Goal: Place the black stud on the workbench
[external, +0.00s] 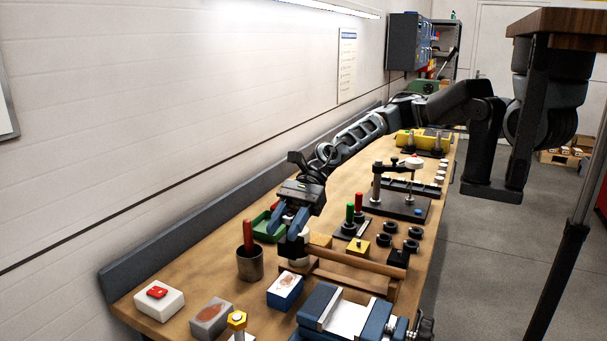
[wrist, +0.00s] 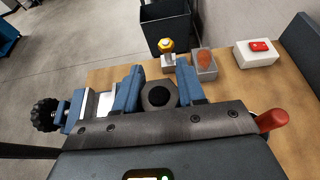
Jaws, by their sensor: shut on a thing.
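My gripper (wrist: 158,92) is shut on a dark hexagonal piece with a round black centre, which I take to be the black stud (wrist: 159,96); it sits between the two blue fingers in the wrist view. In the external view my gripper (external: 286,226) hangs over the wooden workbench (external: 205,284), pointing down. The workbench also shows in the wrist view (wrist: 228,88).
A blue vise (external: 318,304) stands at the front, close to a wooden rack (external: 350,266). A cup with a red handle (external: 250,264), a blue block (external: 286,290), a grey block (external: 211,317) and a red-button box (external: 158,300) stand nearby. Bare wood lies between the cup and the button box.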

